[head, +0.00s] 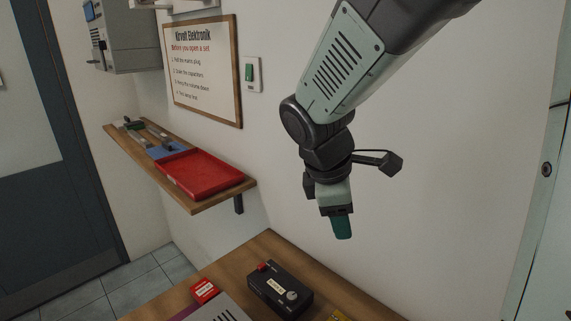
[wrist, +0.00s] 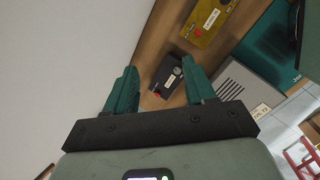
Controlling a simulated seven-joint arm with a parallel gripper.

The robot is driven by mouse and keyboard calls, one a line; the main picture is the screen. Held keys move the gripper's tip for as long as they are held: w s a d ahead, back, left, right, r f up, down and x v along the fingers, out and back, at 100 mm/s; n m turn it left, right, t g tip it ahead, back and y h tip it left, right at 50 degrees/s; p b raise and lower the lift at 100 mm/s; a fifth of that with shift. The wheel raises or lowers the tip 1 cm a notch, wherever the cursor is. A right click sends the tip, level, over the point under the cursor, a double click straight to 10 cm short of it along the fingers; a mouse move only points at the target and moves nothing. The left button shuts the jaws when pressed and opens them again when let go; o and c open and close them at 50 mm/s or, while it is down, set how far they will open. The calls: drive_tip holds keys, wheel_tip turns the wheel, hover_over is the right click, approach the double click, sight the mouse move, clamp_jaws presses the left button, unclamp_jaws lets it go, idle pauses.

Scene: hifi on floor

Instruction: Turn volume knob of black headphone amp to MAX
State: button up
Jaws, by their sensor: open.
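The black headphone amp (head: 273,286) stands on the wooden bench in the lower middle of the head view. Its round volume knob (head: 291,296) is on the top face, and a red part (head: 264,266) is at its back left end. The pointer setting of the knob is too small to read. In the wrist view the amp (wrist: 163,80) lies between the fingers in the picture, with the knob (wrist: 177,71) near its upper right end. My gripper (head: 342,228) hangs above and to the right of the amp, apart from it. Its green fingers (wrist: 159,67) are spread and empty.
A yellow box (wrist: 207,26) and a grey slotted device (wrist: 240,86) stand near the amp. A small red box (head: 205,290) is left of it. A wall shelf with a red tray (head: 199,174) juts out at left. The wall is behind the bench.

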drive_tip(key=w+a+f+n+g+y, duration=0.1)
drive_tip(key=w+a+f+n, duration=0.1)
drive_tip(key=f+n, duration=0.3)
drive_tip(key=w+a+f+n+g, duration=0.1)
drive_tip(key=w+a+f+n, duration=0.15)
drive_tip(key=f, duration=0.35)
drive_tip(key=n+y, duration=0.2)
drive_tip(key=n, duration=0.3)
approach(292, 295)
drive_tip(key=shift+g, duration=0.3)
drive_tip(key=f, duration=0.8)
drive_tip(key=shift+w+d+f, duration=0.1)
drive_tip(key=shift+w+f, duration=0.1)
drive_tip(key=shift+c, duration=0.4)
clamp_jaws()
